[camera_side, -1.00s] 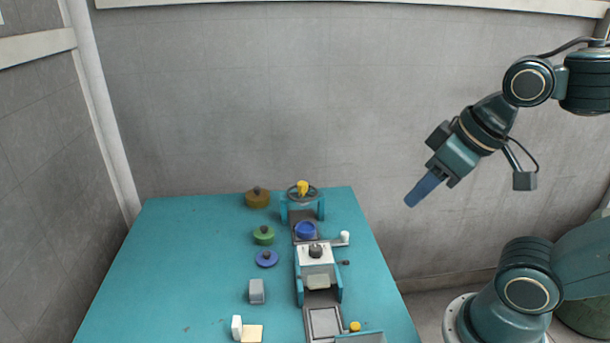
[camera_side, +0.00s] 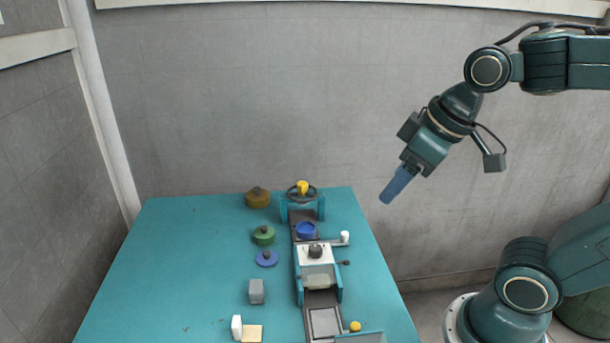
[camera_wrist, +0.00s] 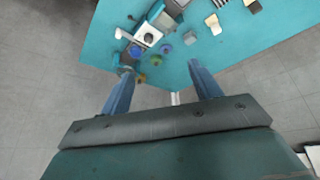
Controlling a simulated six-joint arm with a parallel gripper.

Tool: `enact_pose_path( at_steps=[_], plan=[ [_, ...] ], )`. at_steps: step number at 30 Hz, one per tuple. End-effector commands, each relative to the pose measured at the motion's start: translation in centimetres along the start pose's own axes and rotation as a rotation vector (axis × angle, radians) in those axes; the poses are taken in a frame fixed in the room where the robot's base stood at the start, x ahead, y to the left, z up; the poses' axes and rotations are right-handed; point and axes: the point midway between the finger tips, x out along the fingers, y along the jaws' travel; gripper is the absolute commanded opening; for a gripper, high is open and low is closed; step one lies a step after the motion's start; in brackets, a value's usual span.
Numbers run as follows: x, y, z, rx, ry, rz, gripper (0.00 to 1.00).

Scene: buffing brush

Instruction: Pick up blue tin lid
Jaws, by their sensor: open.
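The blue tin lid (camera_side: 266,259) is a small flat disc with a dark knob, lying on the teal table left of the machine. In the wrist view it appears as a small blue-purple disc (camera_wrist: 167,48) beyond my fingertips. A blue round tin (camera_side: 306,231) sits on the machine's track. My gripper (camera_side: 388,197) is in the air, above and right of the table, well away from the lid. In the wrist view its blue fingers (camera_wrist: 160,69) are spread apart with nothing held between them.
A green lidded piece (camera_side: 263,236) and a brown one (camera_side: 257,198) stand behind the lid. A grey block (camera_side: 257,291) is in front of it. The teal machine with a handwheel (camera_side: 303,192) stands close on the right. The table's left side is clear.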

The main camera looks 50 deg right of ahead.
Motion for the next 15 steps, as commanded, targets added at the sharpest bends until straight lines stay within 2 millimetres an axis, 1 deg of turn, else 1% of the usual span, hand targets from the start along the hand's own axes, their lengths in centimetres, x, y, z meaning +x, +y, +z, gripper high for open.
enact_pose_path(
  at_steps=[3,8,15],
  plan=[
    [1.2,0.2,-2.0,-0.066,-0.023,-0.017,0.63],
    [3.1,0.6,-4.6,-0.159,-0.045,-0.046,0.63],
    [6.7,1.3,-8.0,-0.290,-0.069,-0.098,0.63]
  ],
)
